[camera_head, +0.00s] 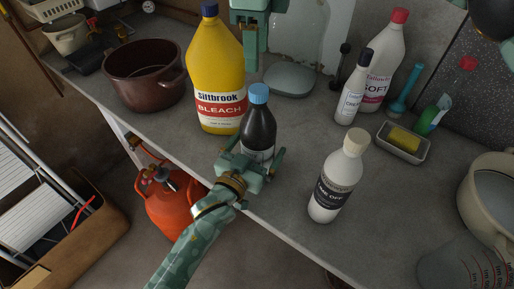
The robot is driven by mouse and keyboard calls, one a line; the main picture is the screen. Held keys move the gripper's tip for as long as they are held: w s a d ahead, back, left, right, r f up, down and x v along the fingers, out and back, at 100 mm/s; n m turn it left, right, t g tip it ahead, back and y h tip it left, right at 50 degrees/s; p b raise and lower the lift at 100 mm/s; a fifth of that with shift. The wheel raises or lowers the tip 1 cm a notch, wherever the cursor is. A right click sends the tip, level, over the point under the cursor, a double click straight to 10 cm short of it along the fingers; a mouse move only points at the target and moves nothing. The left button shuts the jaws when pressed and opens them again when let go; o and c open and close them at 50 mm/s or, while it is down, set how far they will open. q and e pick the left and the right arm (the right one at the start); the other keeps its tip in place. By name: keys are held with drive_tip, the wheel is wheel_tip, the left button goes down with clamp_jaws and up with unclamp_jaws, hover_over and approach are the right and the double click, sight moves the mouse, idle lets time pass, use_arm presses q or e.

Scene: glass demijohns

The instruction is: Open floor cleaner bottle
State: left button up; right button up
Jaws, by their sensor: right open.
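A dark bottle with a blue cap (259,128) stands upright on the grey worktop. Its cap is on, and its label is mostly hidden by my gripper, so I cannot read whether it is the floor cleaner. My right gripper (254,160) reaches in from the bottom at the worktop's front edge. It is open, with a finger on each side of the dark bottle's lower part. I cannot tell whether the fingers touch it. My left gripper is not in view.
A yellow bleach bottle (215,72) stands close behind left, and a white bottle (336,180) stands to the right. A brown pot (144,76), more white bottles (382,62), a sponge dish (402,146) and a pale pot (488,200) surround them. An orange gas cylinder (170,207) is below the edge.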

sight(259, 89)
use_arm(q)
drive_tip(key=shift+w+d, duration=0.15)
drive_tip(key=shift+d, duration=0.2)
use_arm(e)
drive_tip(key=shift+d, duration=0.25)
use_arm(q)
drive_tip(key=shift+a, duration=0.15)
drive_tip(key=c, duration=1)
use_arm(e)
drive_tip(key=shift+a, duration=0.15)
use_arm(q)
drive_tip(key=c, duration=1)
use_arm(e)
drive_tip(key=m, duration=1.4)
drive_tip(key=shift+m, duration=0.3)
drive_tip(key=m, duration=1.6)
drive_tip(key=shift+f+m, duration=0.15)
drive_tip(key=shift+m, duration=0.25)
wheel_tip(259, 89, down, 8)
drive_tip(key=shift+r, duration=0.15)
